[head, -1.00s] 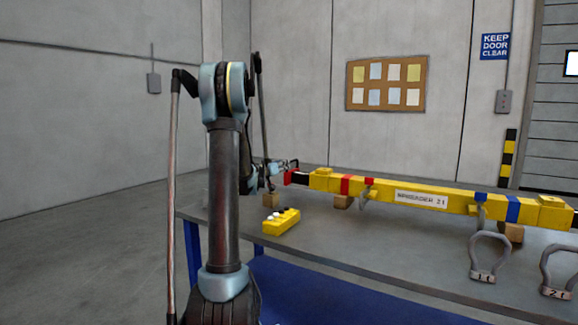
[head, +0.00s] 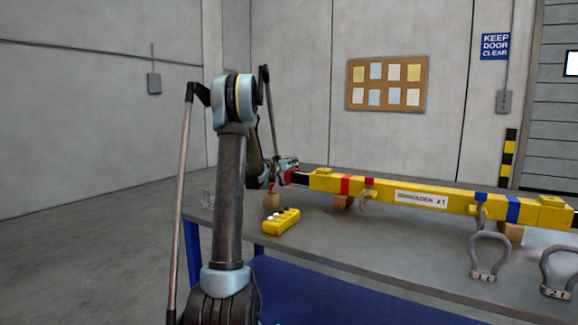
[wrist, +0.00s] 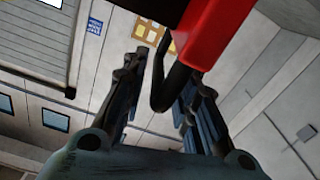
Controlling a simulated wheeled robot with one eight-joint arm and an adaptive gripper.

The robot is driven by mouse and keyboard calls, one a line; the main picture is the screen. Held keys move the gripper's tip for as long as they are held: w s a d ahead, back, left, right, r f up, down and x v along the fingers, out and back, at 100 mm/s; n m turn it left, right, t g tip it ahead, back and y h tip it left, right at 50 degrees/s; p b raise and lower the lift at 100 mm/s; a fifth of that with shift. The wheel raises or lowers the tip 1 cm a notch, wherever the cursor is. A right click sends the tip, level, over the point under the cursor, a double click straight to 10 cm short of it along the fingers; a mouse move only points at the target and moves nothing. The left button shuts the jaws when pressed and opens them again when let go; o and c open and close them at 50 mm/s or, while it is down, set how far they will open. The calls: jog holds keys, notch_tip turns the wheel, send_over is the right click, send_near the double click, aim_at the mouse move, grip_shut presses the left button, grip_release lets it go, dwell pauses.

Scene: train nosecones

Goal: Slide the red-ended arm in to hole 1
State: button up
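The yellow spreader beam (head: 335,184) lies across the table on wooden blocks. A black inner arm (head: 301,180) with a red end (head: 291,177) sticks out of its left end. Hole numbers are too small to read. My gripper (head: 288,163) is at this red end. In the wrist view the red end (wrist: 216,32) fills the top centre, close to the camera. A black loop (wrist: 162,90) hangs from it between the spread fingers of my gripper (wrist: 160,75). The fingers look open, and I see no clear grip on the loop.
A yellow control box (head: 281,221) with buttons lies on the grey table (head: 360,240) near its left end. Two shackles, one here (head: 487,257) and one at the right edge (head: 560,270), stand at the front right. The table between box and shackles is clear.

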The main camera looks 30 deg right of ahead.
grip_shut()
jog(key=shift+s+d, duration=0.25)
jog(key=shift+s, duration=0.25)
jog(key=shift+o, duration=1.8)
grip_release()
jog(key=shift+s, duration=0.15)
jog(key=shift+a, duration=0.5)
jog(key=v, duration=1.1)
